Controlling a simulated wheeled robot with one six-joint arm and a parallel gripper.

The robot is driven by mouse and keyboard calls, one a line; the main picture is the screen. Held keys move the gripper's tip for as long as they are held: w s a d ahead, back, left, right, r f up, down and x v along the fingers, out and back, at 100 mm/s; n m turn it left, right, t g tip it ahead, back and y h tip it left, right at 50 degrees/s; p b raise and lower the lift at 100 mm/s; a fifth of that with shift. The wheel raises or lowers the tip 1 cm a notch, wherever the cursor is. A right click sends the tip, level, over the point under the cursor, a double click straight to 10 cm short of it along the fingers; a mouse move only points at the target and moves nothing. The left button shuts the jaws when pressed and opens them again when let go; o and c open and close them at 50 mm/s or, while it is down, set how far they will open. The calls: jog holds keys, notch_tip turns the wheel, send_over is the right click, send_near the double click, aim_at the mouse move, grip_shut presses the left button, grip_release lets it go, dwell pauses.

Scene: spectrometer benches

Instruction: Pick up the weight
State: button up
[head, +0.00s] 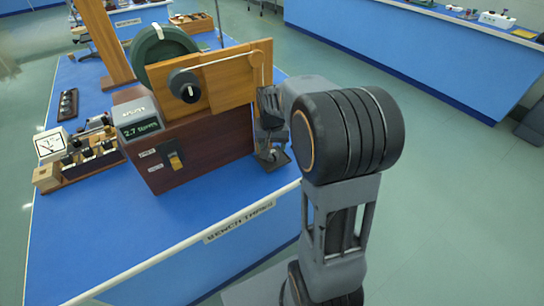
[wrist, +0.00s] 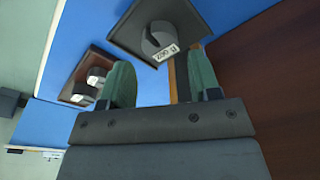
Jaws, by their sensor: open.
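The nearer weight (wrist: 158,38) is a grey, round, slotted disc with a white label that I cannot read for certain. It sits on a dark square tray (wrist: 122,40) in the wrist view. My gripper (wrist: 160,60) is open, its two green fingers pointing towards the tray, with nothing seen held between them. Whether the fingers touch the weight I cannot tell. In the head view my gripper (head: 268,112) is beside the instrument's right side, above a dark tray (head: 279,163) at the bench edge; the weight is small and partly hidden there.
Two smaller weights (wrist: 97,76) sit on a brown tray (wrist: 82,65). The brown instrument box (head: 190,150) with its wooden panel (head: 225,80) stands close left of my gripper. Small apparatus (head: 90,150) is on the bench's left. The blue bench front area (head: 150,225) is clear.

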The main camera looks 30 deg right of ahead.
aim_at(272, 153)
jog(key=shift+w+d+f, duration=0.1)
jog(key=shift+w+f, duration=0.05)
jog(key=shift+f, duration=0.95)
jog(key=shift+w+d+f, duration=0.1)
jog(key=shift+f, duration=0.95)
jog(key=shift+c, duration=0.4)
jog(key=c, duration=0.7)
jog(key=shift+r, duration=0.1)
